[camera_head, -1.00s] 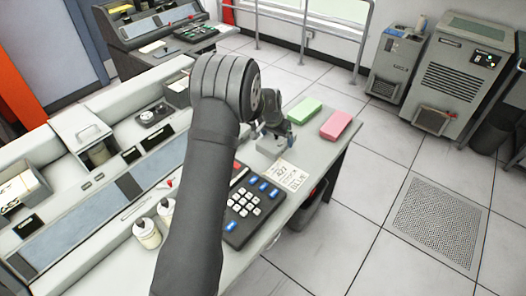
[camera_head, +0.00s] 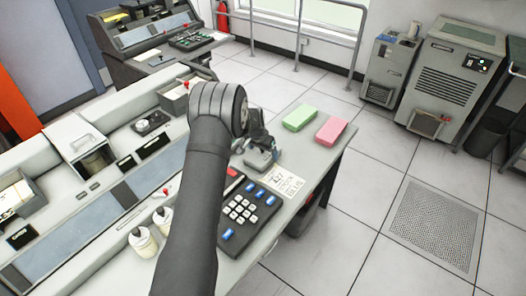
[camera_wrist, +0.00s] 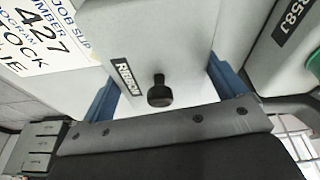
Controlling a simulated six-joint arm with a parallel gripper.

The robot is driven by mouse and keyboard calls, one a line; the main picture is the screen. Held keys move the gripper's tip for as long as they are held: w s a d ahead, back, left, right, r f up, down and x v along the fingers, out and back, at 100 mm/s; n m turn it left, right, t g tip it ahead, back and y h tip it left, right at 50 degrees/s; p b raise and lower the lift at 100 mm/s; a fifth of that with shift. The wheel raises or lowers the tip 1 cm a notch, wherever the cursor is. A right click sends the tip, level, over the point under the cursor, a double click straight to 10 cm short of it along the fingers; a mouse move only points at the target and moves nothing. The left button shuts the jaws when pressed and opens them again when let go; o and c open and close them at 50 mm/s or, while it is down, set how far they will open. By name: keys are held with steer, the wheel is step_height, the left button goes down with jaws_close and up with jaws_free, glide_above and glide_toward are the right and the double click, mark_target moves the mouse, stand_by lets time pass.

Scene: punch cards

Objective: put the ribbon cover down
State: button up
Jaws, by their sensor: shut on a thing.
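The ribbon cover (camera_wrist: 150,45) is a light grey piece with a black label reading RIBBON and a round black knob. It fills the upper middle of the wrist view, between the blue finger pads of my gripper (camera_wrist: 163,88). My gripper is shut on it. In the head view my gripper (camera_head: 257,141) is partly hidden behind my arm, with the grey cover (camera_head: 261,160) under it. The cover is at or just above the desk top; I cannot tell whether it touches.
A job slip (camera_head: 286,187) lies just in front of the cover, beside a dark keypad (camera_head: 243,216). A green block (camera_head: 300,117) and a pink block (camera_head: 331,131) lie to the right. White bottles (camera_head: 143,241) stand left of my arm. Bare desk lies right of the slip.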

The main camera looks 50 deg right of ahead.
mark_target(258, 156)
steer(key=o, duration=1)
steer(key=shift+f, duration=0.1)
steer(key=shift+c, duration=0.2)
steer(key=v, duration=1.2)
